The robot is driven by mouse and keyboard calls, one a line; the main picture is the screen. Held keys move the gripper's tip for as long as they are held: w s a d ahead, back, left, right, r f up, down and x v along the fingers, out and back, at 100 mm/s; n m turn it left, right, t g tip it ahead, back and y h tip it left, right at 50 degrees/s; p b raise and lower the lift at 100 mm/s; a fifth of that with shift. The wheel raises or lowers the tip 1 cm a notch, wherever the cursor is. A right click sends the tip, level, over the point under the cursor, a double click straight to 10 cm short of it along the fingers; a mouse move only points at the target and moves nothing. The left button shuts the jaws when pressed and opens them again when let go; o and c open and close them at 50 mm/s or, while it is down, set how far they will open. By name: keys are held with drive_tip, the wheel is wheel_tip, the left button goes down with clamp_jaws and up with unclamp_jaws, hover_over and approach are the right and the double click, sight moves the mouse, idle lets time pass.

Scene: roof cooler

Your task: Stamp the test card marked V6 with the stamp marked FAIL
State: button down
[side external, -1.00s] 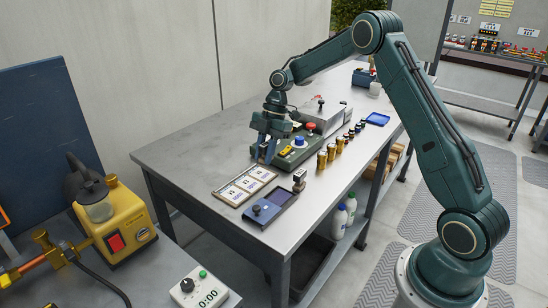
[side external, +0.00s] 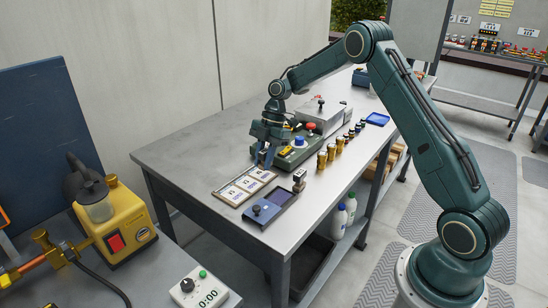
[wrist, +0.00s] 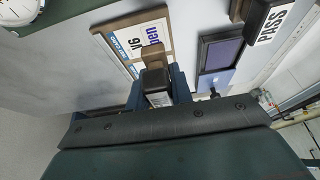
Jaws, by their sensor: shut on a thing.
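My gripper (side external: 264,160) is over the far right end of the card tray (side external: 217,194). In the wrist view my gripper (wrist: 156,92) is shut on a stamp (wrist: 154,80) with a dark body and a brown part; its marking cannot be read. The card marked V6 (wrist: 134,58) lies in the wood-coloured tray, partly hidden by the held stamp. I cannot tell whether the stamp touches the card. A dark ink pad (wrist: 222,54) with a bluish surface is beside the tray.
A stamp marked PASS (wrist: 270,22) stands near the ink pad, and shows in the side view (side external: 299,179). A green device with coloured knobs (side external: 296,156) is close behind my gripper. Several amber bottles (side external: 321,160) line the bench's right side. The bench's left part (side external: 185,150) is clear.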

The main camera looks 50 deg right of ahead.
sight(262, 153)
drive_tip(key=shift+f, duration=1.25)
drive_tip(key=shift+f, duration=0.45)
idle(1.0)
drive_tip(key=shift+r, duration=3.55)
drive_tip(key=shift+a, duration=0.1)
